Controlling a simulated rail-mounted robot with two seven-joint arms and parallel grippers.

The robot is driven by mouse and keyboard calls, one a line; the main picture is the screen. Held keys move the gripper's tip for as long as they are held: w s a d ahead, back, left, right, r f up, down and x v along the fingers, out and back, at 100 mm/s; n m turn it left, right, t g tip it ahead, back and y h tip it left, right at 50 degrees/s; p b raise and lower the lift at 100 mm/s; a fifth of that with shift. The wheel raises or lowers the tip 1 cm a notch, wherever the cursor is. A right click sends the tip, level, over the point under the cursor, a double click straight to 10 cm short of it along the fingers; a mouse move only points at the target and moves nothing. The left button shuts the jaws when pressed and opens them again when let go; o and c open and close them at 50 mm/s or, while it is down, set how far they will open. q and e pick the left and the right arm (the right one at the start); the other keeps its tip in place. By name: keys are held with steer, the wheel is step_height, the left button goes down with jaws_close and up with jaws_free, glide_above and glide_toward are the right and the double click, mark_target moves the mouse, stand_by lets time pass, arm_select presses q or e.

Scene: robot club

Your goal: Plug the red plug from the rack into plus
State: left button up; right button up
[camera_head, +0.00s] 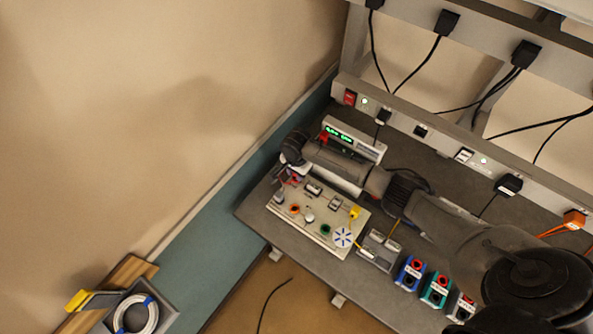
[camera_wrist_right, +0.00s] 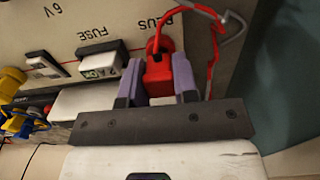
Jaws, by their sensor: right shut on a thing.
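My right gripper (camera_wrist_right: 159,78) is shut on the red plug (camera_wrist_right: 160,62), which sits between its two purple finger pads in the wrist view. A red lead loops up from the plug and away to the right. The plug is over the cream board (camera_wrist_right: 125,18), right by the PLUS label; the plus socket is hidden, and I cannot tell whether the plug is seated. In the head view the right gripper (camera_head: 286,176) is at the far left corner of the same board (camera_head: 310,225), and the plug is too small to make out. My left gripper is not in view.
The board carries a fuse block (camera_wrist_right: 98,68), a fan disc (camera_head: 343,237) and a yellow part (camera_head: 355,212). A supply with a green display (camera_head: 354,139) stands behind my arm. Blue, green and grey boxes line the front right. The wall is on the left.

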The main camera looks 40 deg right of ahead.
stand_by(0.5)
steer(key=shift+f, duration=0.4)
steer(key=shift+p, duration=0.5)
stand_by(0.4)
steer(key=shift+f, duration=0.15)
stand_by(0.6)
steer(key=shift+f+p, duration=0.1)
steer(key=shift+p, duration=0.3)
stand_by(0.3)
steer(key=shift+f, duration=0.1)
stand_by(0.3)
steer(key=o, duration=0.9)
